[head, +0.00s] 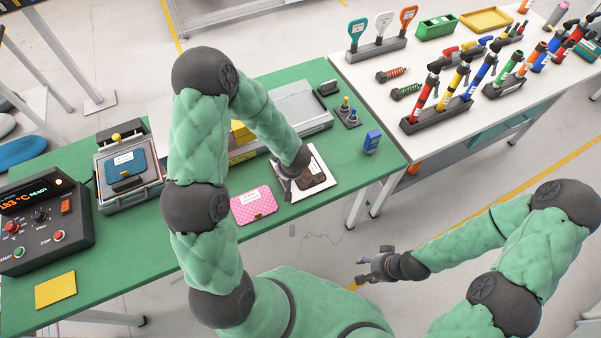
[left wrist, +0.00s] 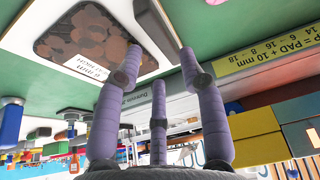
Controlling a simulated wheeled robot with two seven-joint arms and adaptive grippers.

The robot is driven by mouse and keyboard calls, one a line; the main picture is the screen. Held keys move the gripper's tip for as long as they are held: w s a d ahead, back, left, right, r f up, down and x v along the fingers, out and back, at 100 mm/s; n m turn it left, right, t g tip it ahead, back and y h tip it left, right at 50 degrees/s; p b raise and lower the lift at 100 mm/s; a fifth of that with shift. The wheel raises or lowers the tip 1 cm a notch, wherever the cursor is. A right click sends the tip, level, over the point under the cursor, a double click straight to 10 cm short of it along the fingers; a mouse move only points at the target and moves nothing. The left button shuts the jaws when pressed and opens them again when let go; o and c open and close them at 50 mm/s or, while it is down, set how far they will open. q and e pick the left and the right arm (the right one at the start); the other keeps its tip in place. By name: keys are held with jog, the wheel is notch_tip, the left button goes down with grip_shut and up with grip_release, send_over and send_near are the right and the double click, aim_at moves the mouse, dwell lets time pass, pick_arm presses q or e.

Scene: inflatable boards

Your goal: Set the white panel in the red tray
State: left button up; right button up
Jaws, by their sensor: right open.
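A white panel-like sheet (head: 323,160) lies on the green bench with a dark brown mottled patch (head: 313,177) on it. Both also show in the left wrist view, the white sheet (left wrist: 25,68) around the patch (left wrist: 90,35), which has a white label. I cannot tell whether this sheet is the task's panel. I cannot make out a red tray. My right gripper (head: 368,268) is open and empty over the floor, in front of the bench.
A pink patch (head: 254,205) lies near the bench's front edge, with a blue block (head: 372,141) to the right. A press (head: 128,175) and control box (head: 42,225) stand left. A white table (head: 400,125) holds pumps, a green bin (head: 435,28) and a yellow tray (head: 487,19).

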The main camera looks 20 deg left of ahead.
pick_arm(q)
jog(key=b+x, duration=0.1)
jog(key=x, duration=0.3)
jog(key=shift+w+a+f+b, duration=0.15)
jog(key=shift+a+f+b, duration=0.15)
jog(key=shift+b, duration=0.1)
jog(key=shift+r, duration=0.1)
jog(key=shift+d, duration=0.1)
grip_shut()
